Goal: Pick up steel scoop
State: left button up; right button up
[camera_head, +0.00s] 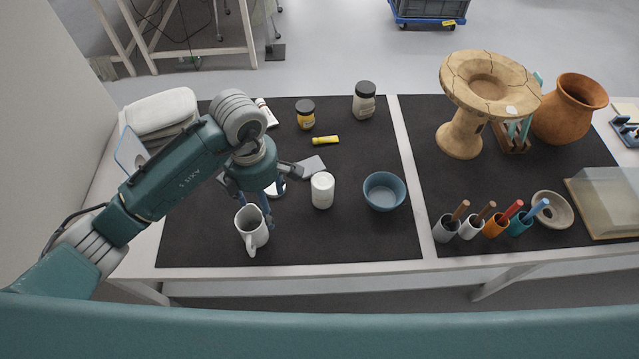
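I cannot make out a steel scoop for certain. A round, pale, shiny thing (277,188) lies on the black mat behind my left gripper, which hides part of it; I cannot tell what it is. My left gripper (254,208) points down just above and behind a white mug (252,232), with its fingers apart. Its fingertips overlap the mug's rim in the picture, and I cannot tell whether they touch it. Nothing shows held between them. My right gripper is not in view.
A white jar (322,190), a blue bowl (384,191) and a flat grey piece (312,166) lie right of my gripper. Behind are a yellow tube (325,140) and lidded jars (306,115). Pottery (462,135) and several tool cups (446,229) fill the right mat.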

aim_at(465, 204)
jog(key=z, duration=1.15)
